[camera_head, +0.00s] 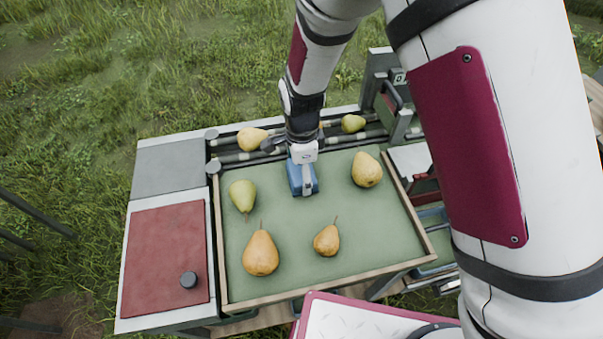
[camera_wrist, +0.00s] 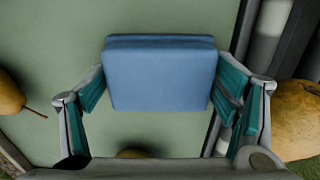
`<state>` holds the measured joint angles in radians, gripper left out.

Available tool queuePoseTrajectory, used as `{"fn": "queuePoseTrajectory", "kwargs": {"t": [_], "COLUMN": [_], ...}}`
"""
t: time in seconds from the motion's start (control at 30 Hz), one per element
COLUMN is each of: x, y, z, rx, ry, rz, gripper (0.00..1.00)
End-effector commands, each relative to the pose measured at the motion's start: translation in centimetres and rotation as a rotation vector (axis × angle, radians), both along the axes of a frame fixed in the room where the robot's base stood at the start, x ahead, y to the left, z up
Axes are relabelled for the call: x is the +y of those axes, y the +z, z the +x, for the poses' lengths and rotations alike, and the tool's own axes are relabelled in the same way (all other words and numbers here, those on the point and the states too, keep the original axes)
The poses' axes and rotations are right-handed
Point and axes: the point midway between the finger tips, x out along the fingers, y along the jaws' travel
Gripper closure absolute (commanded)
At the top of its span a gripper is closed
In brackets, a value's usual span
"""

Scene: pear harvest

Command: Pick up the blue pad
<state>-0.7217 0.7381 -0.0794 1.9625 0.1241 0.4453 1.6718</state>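The blue pad (camera_wrist: 160,78) is a small block with rounded edges, in the middle of the wrist view. In the head view the blue pad (camera_head: 296,180) is at the upper middle of the green-lined tray (camera_head: 285,222). My gripper (camera_wrist: 160,85) has one finger at each side of the pad, and both teal-lined fingertips appear to touch its sides. In the head view my gripper (camera_head: 303,168) reaches down onto the pad from above. Whether the pad rests on the tray floor or is just off it, I cannot tell.
In the tray, pears lie around the pad: a green one (camera_head: 243,195) left, yellow ones (camera_head: 261,254), (camera_head: 327,240) in front, and another (camera_head: 367,170) right. Two more pears (camera_head: 251,138), (camera_head: 353,123) lie on the rails behind. A red panel (camera_head: 165,255) is at left.

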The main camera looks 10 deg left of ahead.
Motion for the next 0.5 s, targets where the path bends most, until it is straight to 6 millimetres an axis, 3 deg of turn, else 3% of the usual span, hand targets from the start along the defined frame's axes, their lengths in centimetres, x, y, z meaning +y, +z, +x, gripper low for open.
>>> {"fn": "queuePoseTrajectory", "kwargs": {"t": [0.03, 0.1, 0.2, 0.5], "x": [0.0, 0.0, 0.0, 0.05], "y": [0.01, 0.0, 0.01, 0.85], "z": [-0.01, -0.01, -0.01, 0.04], "rx": [0.0, 0.0, 0.0, -0.002], "ry": [0.0, 0.0, 0.0, 0.001], "rz": [0.0, 0.0, 0.0, 0.001], "gripper": [0.41, 0.54, 0.58, 0.58]}}
